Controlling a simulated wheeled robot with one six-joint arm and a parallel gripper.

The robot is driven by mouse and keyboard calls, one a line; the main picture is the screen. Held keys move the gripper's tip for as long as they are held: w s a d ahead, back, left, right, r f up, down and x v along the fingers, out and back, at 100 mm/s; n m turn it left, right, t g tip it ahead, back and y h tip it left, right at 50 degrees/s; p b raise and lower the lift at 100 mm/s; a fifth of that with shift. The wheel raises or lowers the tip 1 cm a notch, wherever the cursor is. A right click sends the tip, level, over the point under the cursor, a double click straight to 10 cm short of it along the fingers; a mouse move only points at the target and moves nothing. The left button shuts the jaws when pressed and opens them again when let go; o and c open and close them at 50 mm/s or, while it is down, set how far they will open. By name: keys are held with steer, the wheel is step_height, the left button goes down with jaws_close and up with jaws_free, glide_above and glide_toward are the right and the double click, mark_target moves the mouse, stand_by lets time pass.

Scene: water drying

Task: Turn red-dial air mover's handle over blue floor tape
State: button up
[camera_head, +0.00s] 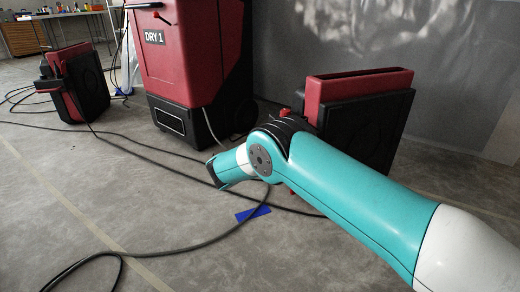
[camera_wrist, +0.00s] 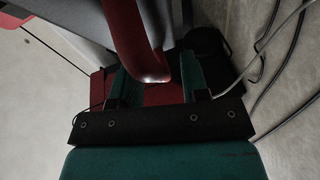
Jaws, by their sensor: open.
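The air mover (camera_head: 362,85), red and black, stands at the right in the head view, partly hidden behind my arm. A small red knob (camera_head: 285,112), apparently its dial, shows on a black part at its left. In the wrist view a curved red bar (camera_wrist: 138,42), apparently a handle, reaches between the two teal fingers of my gripper (camera_wrist: 158,85). The fingers are apart; I cannot tell whether either touches the bar. The handle is not clear in the head view.
A red and black machine marked DRY 1 (camera_head: 180,60) stands behind my gripper. A second air mover (camera_head: 76,85) stands at the left. Black cables (camera_head: 185,250) cross the floor near the tape. A grey wall is behind; the front left floor is mostly open.

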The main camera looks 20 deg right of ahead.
steer(key=p+v, duration=0.8)
steer(key=v, duration=0.8)
steer(key=shift+s, duration=0.3)
steer(key=shift+a, duration=0.1)
steer(key=s+d+r+m+g+y+p, duration=0.2)
steer(key=s+r+g+y+p, duration=0.1)
steer(key=r, duration=0.6)
steer(key=s+d+r+m+g+y+p, duration=0.15)
steer(key=r+g+y+p, duration=0.25)
steer(key=r, duration=0.6)
steer(key=s+r+n+g+y+p, duration=0.1)
steer(key=s+r+g+y+p, duration=0.15)
steer(key=s+r, duration=0.65)
steer(key=s+r+n+g+y+p, duration=0.1)
steer(key=s+r+y+p, duration=0.25)
steer(key=s, duration=0.95)
steer(key=s+r+g+y+p, duration=0.2)
steer(key=s+r, duration=0.5)
steer(key=s, duration=0.3)
step_height(320, 180, up, 36)
steer(key=p, duration=3.6)
steer(key=shift+a+r, duration=0.2)
steer(key=shift+a, duration=0.15)
